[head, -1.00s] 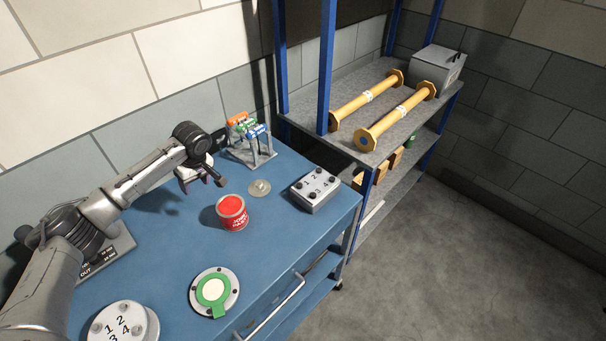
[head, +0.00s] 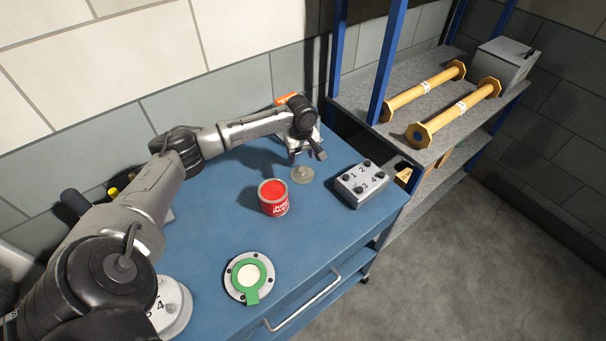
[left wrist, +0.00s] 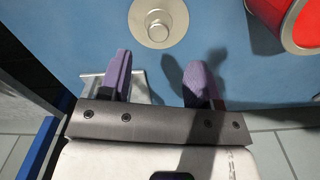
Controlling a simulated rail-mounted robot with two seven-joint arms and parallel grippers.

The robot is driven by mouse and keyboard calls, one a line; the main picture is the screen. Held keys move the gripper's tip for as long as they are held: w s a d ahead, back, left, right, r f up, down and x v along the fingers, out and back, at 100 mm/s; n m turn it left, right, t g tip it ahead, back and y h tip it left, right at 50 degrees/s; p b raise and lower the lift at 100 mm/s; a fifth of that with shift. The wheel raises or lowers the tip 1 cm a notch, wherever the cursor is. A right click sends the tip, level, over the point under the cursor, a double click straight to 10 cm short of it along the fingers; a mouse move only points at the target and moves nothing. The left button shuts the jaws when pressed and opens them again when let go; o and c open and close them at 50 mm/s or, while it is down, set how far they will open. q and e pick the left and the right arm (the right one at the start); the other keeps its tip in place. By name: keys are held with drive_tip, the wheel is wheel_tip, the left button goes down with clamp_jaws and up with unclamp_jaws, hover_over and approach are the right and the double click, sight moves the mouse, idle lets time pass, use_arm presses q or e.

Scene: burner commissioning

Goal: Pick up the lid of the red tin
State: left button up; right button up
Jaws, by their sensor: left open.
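The lid (head: 303,175) is a round grey metal disc with a raised knob, lying flat on the blue bench just behind and right of the red tin. The red tin (head: 274,205) stands upright and open, with red contents and white lettering. My left gripper (head: 308,156) is open and empty, above the bench at the far side of the lid. In the left wrist view, the lid (left wrist: 140,22) lies beyond the gap between the two purple fingertips (left wrist: 161,66), apart from them. The tin (left wrist: 272,12) shows at top right there. My right gripper is out of view.
A grey box with numbered knobs (head: 362,184) sits right of the lid. A rack with an orange-topped piece (head: 286,99) is mostly hidden behind my left gripper. A green-ringed flange (head: 249,277) lies at the front. Bench space between flange and tin is clear.

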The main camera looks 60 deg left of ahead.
sight(302, 169)
use_arm(q)
drive_tip(key=shift+f, duration=1.15)
wheel_tip(302, 169, down, 4)
drive_tip(key=shift+w+d+f+b, duration=0.1)
drive_tip(key=shift+d+f+b, duration=0.1)
drive_tip(key=shift+b, duration=0.55)
drive_tip(key=shift+a, duration=0.1)
drive_tip(key=c, duration=0.6)
drive_tip(key=shift+r, duration=0.1)
drive_tip(key=c, duration=0.4)
